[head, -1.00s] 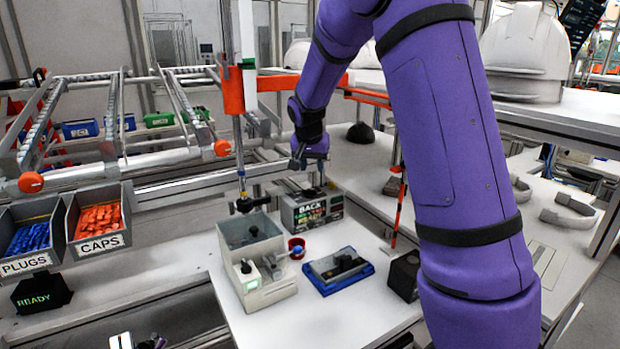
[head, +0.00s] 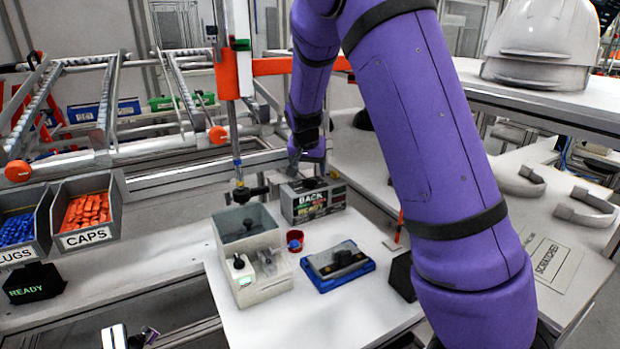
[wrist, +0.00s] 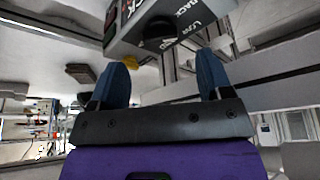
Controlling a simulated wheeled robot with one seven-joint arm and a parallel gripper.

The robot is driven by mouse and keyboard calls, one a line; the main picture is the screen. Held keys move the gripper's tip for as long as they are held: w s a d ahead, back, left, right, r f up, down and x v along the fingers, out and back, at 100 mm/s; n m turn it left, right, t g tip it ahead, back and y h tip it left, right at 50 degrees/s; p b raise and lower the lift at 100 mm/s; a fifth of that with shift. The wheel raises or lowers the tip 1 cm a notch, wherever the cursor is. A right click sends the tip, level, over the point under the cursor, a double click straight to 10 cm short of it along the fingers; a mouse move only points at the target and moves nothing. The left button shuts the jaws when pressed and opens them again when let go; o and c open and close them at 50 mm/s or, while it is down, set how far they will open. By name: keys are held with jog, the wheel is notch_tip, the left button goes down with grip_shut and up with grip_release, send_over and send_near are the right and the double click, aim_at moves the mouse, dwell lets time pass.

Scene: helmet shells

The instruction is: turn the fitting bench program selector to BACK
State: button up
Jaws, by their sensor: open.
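A grey box (head: 313,200) with a dark panel stands on the white bench. Its panel reads BACK at the top, with coloured lines below, one reading READY. In the wrist view the box (wrist: 190,22) shows lettering including BACK and a dark round knob (wrist: 160,32). The knob's pointing direction is not clear. My gripper (wrist: 160,72) is open, its two blue fingers apart, with the knob beyond and between them in the picture. No contact shows. In the head view my gripper (head: 294,166) is above the box's back left; its fingertips are hard to make out.
A pale machine (head: 262,280) with a small green display and black knob stands left of a red cup (head: 295,240) and a blue tray (head: 338,270). A dark block (head: 402,275) is to the right. An upright post (head: 234,130) rises close to my gripper's left.

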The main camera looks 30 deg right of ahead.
aim_at(310, 180)
jog(key=shift+x, duration=2.6)
jog(key=shift+c, duration=0.4)
jog(key=c, duration=0.8)
jog(key=shift+n+t+y, duration=0.3)
jog(key=shift+n, duration=0.6)
jog(key=shift+c, duration=0.2)
jog(key=o, duration=0.9)
jog(key=shift+r, duration=0.15)
